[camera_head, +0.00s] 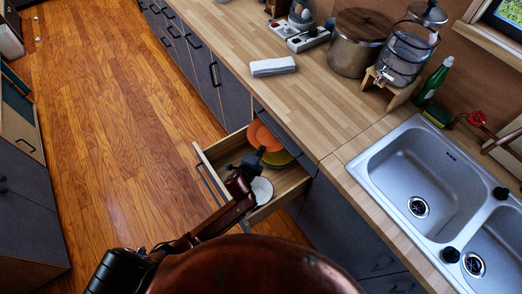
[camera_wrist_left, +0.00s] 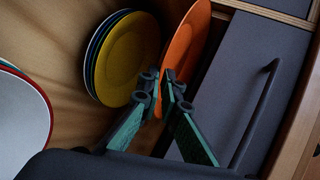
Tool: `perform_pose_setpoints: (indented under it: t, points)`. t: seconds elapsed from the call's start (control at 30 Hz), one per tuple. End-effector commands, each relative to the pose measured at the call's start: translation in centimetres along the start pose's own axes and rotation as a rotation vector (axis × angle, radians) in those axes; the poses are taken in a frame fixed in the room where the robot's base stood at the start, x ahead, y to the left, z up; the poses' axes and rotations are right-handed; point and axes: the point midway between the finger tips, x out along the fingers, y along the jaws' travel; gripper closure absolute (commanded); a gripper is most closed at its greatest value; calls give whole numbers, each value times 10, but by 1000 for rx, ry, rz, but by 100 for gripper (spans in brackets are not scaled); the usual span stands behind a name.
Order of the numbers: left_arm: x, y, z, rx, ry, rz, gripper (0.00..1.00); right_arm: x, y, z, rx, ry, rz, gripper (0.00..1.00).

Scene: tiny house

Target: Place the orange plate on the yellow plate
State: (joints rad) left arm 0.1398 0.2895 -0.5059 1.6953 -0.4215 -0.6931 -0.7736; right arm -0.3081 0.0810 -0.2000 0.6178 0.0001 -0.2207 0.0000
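The orange plate (camera_head: 264,134) is at the far end of the open drawer (camera_head: 225,178). In the left wrist view the orange plate (camera_wrist_left: 187,42) looks steeply tilted, with its near rim between the fingertips of my left gripper (camera_wrist_left: 162,85). My left gripper (camera_head: 252,162) reaches down into the drawer and is shut on that rim. The yellow plate (camera_wrist_left: 125,60) lies on top of a stack of darker-rimmed plates, beside the orange plate. In the head view the yellow plate (camera_head: 280,158) is partly hidden by the gripper. My right gripper is not in view.
A white plate stack (camera_head: 262,190) sits at the near end of the drawer. The wooden floor (camera_head: 110,120) to the left is clear.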

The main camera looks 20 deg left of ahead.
Motion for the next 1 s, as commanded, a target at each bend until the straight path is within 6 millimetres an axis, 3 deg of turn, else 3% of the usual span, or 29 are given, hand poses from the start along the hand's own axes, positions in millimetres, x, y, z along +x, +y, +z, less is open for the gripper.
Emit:
perform_pose_setpoints:
  t: [0.1,0.4,0.87,1.0]
  points:
    - [2,2,0,1,0,-4,100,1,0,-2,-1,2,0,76]
    - [1,3,1,0,-1,-2,78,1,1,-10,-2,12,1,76]
    - [-2,-5,1,-1,-1,-4,78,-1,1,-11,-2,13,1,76]
    - [-24,-7,1,-1,0,-1,78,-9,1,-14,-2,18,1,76]
